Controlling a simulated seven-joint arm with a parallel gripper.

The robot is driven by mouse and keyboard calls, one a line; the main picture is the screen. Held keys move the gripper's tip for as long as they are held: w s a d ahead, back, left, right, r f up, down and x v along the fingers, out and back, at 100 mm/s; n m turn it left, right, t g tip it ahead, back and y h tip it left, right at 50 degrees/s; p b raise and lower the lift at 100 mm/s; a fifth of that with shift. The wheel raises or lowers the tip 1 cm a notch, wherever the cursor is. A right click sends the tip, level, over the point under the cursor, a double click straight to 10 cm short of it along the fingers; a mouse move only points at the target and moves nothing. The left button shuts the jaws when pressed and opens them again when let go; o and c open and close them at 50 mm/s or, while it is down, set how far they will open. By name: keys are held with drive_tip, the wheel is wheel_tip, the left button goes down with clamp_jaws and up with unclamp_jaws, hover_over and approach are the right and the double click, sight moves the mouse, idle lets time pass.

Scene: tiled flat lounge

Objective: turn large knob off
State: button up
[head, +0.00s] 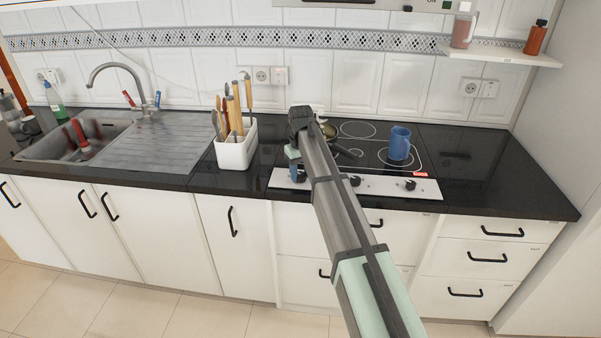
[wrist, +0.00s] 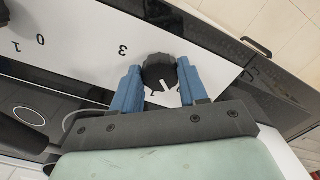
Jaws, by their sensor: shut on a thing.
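In the wrist view a black round knob (wrist: 160,74) with a white pointer mark sits on the white control panel (wrist: 205,35). My gripper (wrist: 162,82) has its two blue fingers on either side of this knob and is shut on it. Printed digits, among them 0 and 3, show on the panel to the left. Two other knobs (head: 410,185) (head: 355,181) show further right on the panel.
A blue mug (head: 399,143) stands on the black cooktop (head: 440,150), with a pan (head: 329,131) partly behind my arm. A white utensil holder (head: 236,150) stands just left of the cooktop. The counter right of the cooktop is clear.

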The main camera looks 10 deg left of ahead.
sight(301, 175)
drive_tip(key=shift+n, duration=1.1)
drive_tip(key=o, duration=1.1)
drive_tip(key=shift+c, duration=0.2)
wheel_tip(301, 175, up, 14)
drive_tip(key=shift+f, duration=0.15)
